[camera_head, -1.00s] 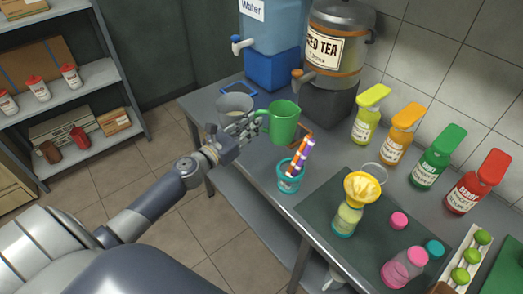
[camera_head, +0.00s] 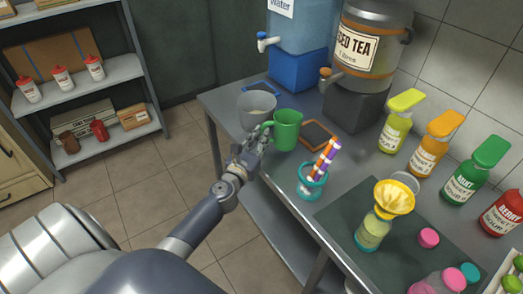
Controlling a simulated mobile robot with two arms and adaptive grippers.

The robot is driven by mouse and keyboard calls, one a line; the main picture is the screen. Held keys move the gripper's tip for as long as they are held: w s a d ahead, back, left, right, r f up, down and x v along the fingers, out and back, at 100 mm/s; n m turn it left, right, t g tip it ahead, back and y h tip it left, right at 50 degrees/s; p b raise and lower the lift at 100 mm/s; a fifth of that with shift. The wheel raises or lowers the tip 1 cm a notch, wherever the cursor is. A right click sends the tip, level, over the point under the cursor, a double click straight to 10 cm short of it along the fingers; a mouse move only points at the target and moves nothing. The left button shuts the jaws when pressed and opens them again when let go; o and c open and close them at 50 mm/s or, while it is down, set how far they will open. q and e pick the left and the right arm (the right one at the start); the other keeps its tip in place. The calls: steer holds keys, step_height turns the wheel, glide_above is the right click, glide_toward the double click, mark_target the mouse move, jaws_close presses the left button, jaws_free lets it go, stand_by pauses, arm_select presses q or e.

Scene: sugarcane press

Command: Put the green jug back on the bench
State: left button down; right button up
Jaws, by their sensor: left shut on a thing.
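The green jug (camera_head: 287,131) is upright at the bench's (camera_head: 222,101) left part, in the head view. My left gripper (camera_head: 256,140) is at the jug's left side, shut on its handle. The jug's base is at or very close to the bench top; I cannot tell if it touches. The fingers hide part of the handle. My right gripper is not in view.
A clear grey pitcher (camera_head: 257,108) stands close behind the jug. An orange-edged dark mat (camera_head: 319,134) lies to its right, and a teal cup with straws (camera_head: 311,184) stands in front. The water dispenser (camera_head: 303,30) and iced tea dispenser (camera_head: 368,45) stand behind.

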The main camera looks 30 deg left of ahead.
arm_select(q)
steer(key=shift+f+b, duration=1.4)
steer(key=shift+f, duration=0.5)
steer(key=shift+r, duration=0.1)
steer(key=c, duration=1.6)
jaws_free()
